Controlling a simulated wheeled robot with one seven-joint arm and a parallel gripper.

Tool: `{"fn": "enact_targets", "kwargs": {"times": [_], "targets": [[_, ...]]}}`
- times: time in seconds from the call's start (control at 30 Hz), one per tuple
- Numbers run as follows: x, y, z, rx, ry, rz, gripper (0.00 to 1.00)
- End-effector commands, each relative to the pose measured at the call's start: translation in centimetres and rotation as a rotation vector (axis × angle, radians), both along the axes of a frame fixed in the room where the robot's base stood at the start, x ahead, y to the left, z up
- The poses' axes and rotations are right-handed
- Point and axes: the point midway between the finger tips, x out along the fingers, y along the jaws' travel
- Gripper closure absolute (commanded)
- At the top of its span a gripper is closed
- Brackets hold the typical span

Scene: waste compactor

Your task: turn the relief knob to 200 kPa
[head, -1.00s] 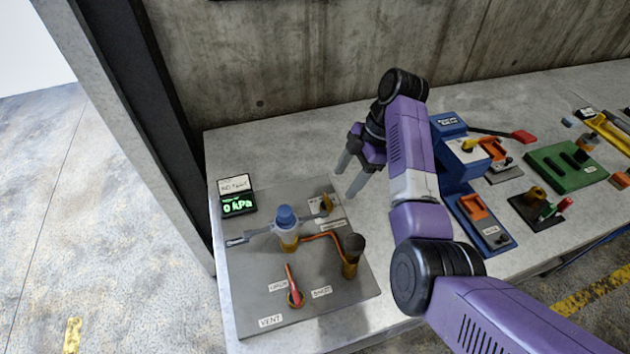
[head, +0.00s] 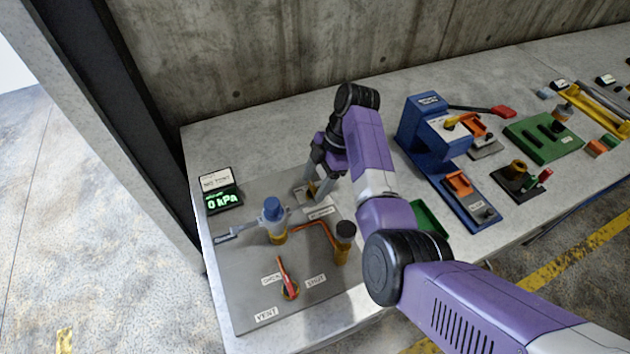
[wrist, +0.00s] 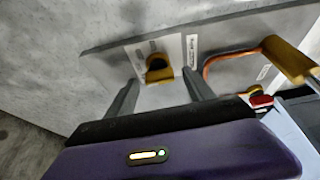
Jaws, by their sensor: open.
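The yellow knob (wrist: 158,70), which I take to be the relief knob, sits on a pale labelled plate (wrist: 150,50). In the wrist view it shows between my two fingers, with a gap on each side. In the head view the knob (head: 310,189) is small and partly hidden by my gripper (head: 316,193), at the panel's far right. My gripper is open, with nothing held. I cannot tell whether the fingertips are level with the knob or above it. The green display (head: 222,200) reads 0 kPa. The label text by the knob is too blurred to read.
On the grey panel (head: 240,300) stand a blue-capped valve (head: 273,209) with a grey lever, a copper pipe (head: 312,227), a black-topped post (head: 345,230) and a red lever (head: 283,272). A blue fixture (head: 425,135) stands right of my arm.

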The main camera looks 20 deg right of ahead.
Motion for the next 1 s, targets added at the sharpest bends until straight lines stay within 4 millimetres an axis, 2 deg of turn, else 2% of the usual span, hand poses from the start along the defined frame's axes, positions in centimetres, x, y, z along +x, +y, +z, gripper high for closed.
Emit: {"fn": "enact_targets", "kwargs": {"times": [0.13, 0.43, 0.77, 1.0], "targets": [[-0.01, -0.01, -0.01, 0.000, 0.000, 0.000, 0.40], [-0.01, -0.03, 0.01, 0.000, 0.001, -0.001, 0.99], [-0.15, -0.06, 0.09, -0.001, 0.004, -0.050, 1.00], [-0.27, -0.09, 0.10, -0.002, 0.002, -0.201, 1.00]]}}
